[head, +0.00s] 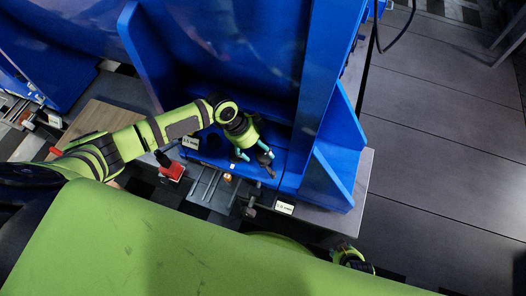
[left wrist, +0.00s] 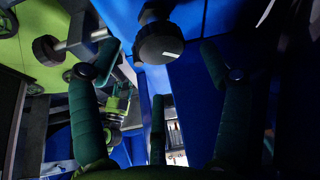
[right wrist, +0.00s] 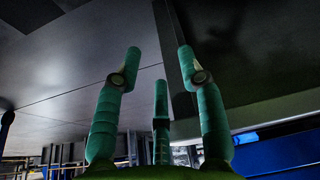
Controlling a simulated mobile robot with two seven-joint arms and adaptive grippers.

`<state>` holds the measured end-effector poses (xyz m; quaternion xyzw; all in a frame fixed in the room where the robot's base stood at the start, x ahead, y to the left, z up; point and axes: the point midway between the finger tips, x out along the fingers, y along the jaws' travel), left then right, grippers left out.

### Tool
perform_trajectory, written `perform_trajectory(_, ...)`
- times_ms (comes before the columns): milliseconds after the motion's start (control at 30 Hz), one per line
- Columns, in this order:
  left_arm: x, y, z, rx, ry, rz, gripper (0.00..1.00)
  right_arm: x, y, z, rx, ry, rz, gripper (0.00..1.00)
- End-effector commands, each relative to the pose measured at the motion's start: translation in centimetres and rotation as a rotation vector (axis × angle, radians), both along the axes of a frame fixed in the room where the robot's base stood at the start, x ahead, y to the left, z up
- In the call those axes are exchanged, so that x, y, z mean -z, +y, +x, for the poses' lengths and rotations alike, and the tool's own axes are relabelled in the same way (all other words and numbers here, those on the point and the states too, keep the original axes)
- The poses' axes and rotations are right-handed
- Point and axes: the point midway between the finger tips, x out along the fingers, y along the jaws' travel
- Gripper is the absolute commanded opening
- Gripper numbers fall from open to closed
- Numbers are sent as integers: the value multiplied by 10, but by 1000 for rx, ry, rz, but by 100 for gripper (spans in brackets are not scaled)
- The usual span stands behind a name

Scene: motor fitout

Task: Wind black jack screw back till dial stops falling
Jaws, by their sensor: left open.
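A black round knob (left wrist: 160,42) with a white mark shows in the left wrist view, ahead of and between the spread fingers of my left gripper (left wrist: 160,62). In the head view, that gripper (head: 255,154) is over the blue base plate, and a dark knob (head: 265,161) shows at its fingertips. The fingers look open and apart from the knob; contact is hard to judge. A second dark knob (left wrist: 48,48) on a metal shaft is at left in the left wrist view. My right gripper (right wrist: 160,70) is open and empty. I cannot make out a dial face.
The blue motor frame (head: 325,90) rises behind and to the right of my left gripper. A red block (head: 172,171) sits left of it on the bench. A white label (head: 285,207) is at the bench's front. Grey floor (head: 440,150) at right is clear.

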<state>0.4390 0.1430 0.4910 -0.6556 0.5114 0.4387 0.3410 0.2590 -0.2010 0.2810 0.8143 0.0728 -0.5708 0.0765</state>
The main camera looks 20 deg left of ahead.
Motion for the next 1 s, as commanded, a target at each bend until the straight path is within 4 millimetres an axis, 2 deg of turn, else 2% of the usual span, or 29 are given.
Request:
perform_trajectory(33, 10, -3, 1, -1, 0, 0, 77, 1, 0, -1, 2, 7, 0, 40)
perform_trajectory(200, 27, -11, 3, -1, -2, 0, 77, -1, 2, -3, 6, 30, -1, 40)
perform_trajectory(567, 32, -13, 4, -2, -2, 1, 77, -3, 2, -4, 7, 40, -2, 40)
perform_trajectory(667, 32, -13, 4, -2, -2, 1, 41, -3, 2, -4, 7, 40, -2, 40)
perform_trajectory(700, 32, -13, 4, -2, -3, 0, 25, -3, 2, -4, 7, 40, -2, 40)
perform_trajectory(1000, 30, -14, 5, -13, -7, -4, 24, -5, 2, -3, 7, 34, -1, 40)
